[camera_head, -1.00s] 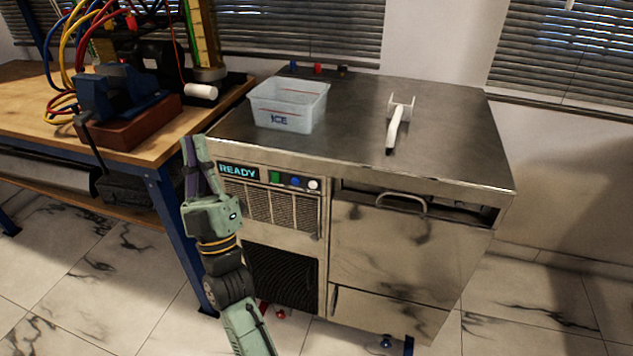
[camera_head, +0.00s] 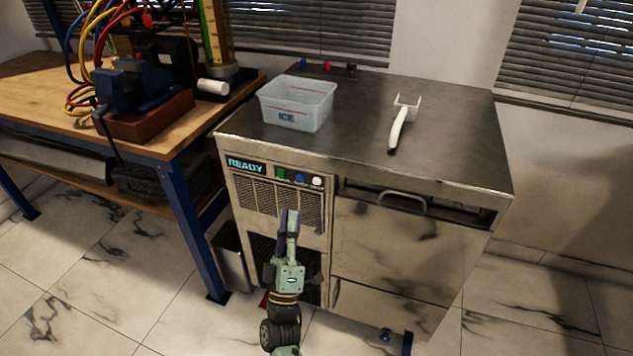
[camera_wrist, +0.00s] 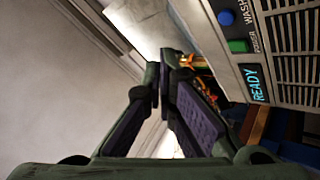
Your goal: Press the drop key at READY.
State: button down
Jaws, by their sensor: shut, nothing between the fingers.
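The ice machine's display (camera_head: 246,165) reads READY in blue-green letters, and it also shows sideways in the wrist view (camera_wrist: 256,83). To its right in the head view are a green key (camera_head: 280,173), a blue key (camera_head: 300,178) and a white key (camera_head: 317,182). The label under the white key is too small to read surely. In the wrist view the green key (camera_wrist: 238,46) is marked POWER and the blue key (camera_wrist: 226,18) WASH; the white key is out of that view. My gripper (camera_head: 291,213) is shut and empty, pointing up before the grille below the keys.
An ice bin (camera_head: 297,104) and a white scoop (camera_head: 402,122) sit on the machine's steel top (camera_head: 450,135). A wooden workbench (camera_head: 45,85) with a vise (camera_head: 140,95) and cables stands at the left. The machine's door handle (camera_head: 402,198) sticks out right of the keys.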

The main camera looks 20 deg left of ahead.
aim_at(317, 181)
jog(key=shift+w+d+b, duration=0.1)
jog(key=shift+w+b, duration=1.45)
jog(key=shift+w, duration=2.85)
jog(key=shift+w, duration=0.4)
jog(key=shift+w, duration=0.4)
jog(key=shift+s, duration=0.15)
jog(key=shift+s+p, duration=0.4)
jog(key=shift+s, duration=0.25)
